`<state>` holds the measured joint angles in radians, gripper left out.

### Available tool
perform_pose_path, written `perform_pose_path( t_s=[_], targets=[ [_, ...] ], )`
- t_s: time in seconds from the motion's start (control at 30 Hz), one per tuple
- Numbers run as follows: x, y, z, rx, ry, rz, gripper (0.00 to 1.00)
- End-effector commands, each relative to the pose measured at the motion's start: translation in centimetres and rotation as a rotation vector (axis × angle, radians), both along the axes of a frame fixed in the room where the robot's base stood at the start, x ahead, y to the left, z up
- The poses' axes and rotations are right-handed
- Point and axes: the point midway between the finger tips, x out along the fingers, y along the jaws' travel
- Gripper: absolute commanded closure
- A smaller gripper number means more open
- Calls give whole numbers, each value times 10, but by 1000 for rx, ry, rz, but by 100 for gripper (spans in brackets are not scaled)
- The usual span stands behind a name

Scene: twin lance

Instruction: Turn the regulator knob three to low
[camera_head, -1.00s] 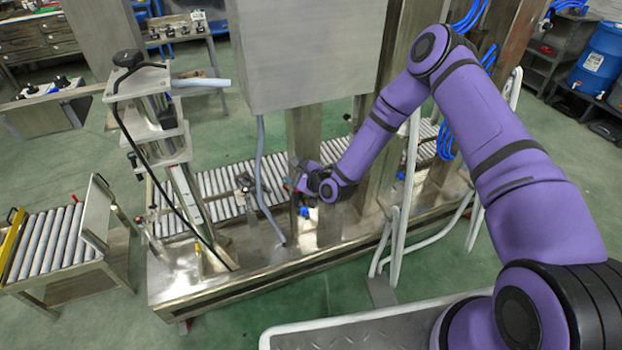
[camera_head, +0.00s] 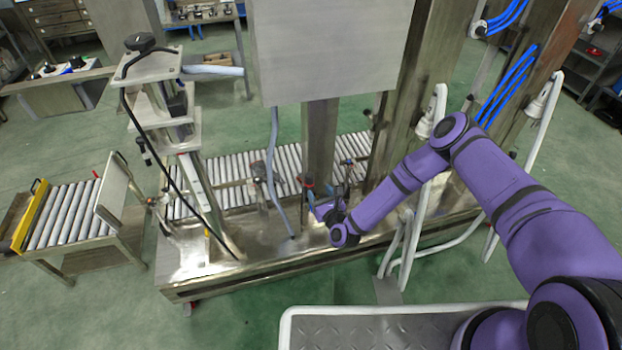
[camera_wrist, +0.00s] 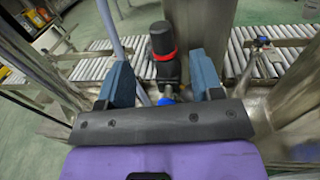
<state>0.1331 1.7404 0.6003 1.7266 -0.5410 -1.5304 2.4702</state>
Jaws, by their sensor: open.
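A dark upright regulator knob with a red ring (camera_wrist: 163,42) stands in the wrist view, above a blue fitting (camera_wrist: 167,100). My gripper (camera_wrist: 162,80) is open, with one blue-grey finger on each side of the lower part of the regulator in the picture. I cannot tell whether either finger touches it. In the head view my gripper (camera_head: 322,207) is low at the foot of the metal post, and the red of the knob (camera_head: 309,187) shows just beside it. No number or low mark is readable.
Another regulator (camera_wrist: 262,42) stands to the right in the wrist view. A grey hose (camera_head: 274,170) hangs left of the post (camera_head: 319,145). A large metal box (camera_head: 330,50) is above. A roller conveyor (camera_head: 220,185) runs behind. White pipe rails (camera_head: 410,240) stand to the right.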

Motion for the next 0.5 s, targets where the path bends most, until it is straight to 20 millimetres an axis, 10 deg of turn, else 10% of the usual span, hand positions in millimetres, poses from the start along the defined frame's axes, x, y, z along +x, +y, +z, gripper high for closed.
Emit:
perform_pose_path(
  t_s=[0.5],
  targets=[
    [68,30,0,-3,-1,0,40]
  ],
)
